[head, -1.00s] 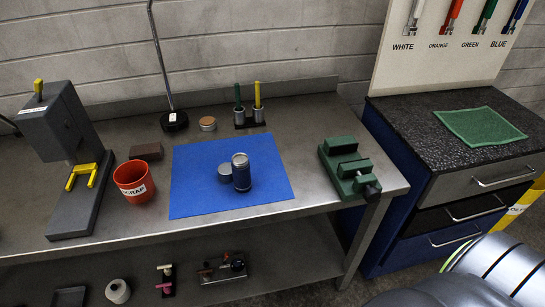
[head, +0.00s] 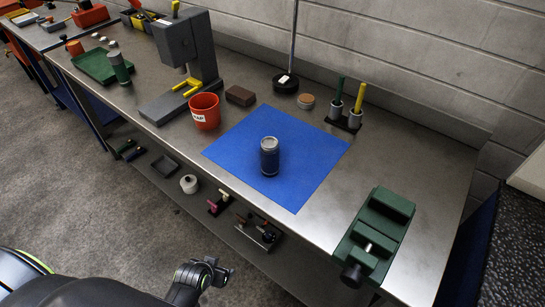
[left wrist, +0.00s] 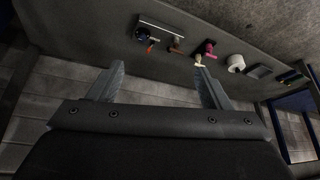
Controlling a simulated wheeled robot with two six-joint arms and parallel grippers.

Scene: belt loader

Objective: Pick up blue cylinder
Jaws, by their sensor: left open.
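A dark blue-grey cylinder (head: 269,160) with a grey top stands upright on the blue mat (head: 313,155) in the head view. Only one such outline can be told apart there now. A green-grey cylinder (head: 119,70) stands farther left on the bench. My left gripper (head: 217,272) is low in front of the bench, well apart from the blue-grey cylinder. In the left wrist view the left gripper (left wrist: 160,80) has its two fingers spread, with nothing between them, and the cylinder is not in that view. My right gripper is not seen.
A red scrap cup (head: 204,112), a brown block (head: 240,95) and a grey press (head: 187,50) stand left of the mat. A green vise (head: 375,235) sits at right, two holders with pens behind. The lower shelf holds a white spool (head: 189,184) and small tools.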

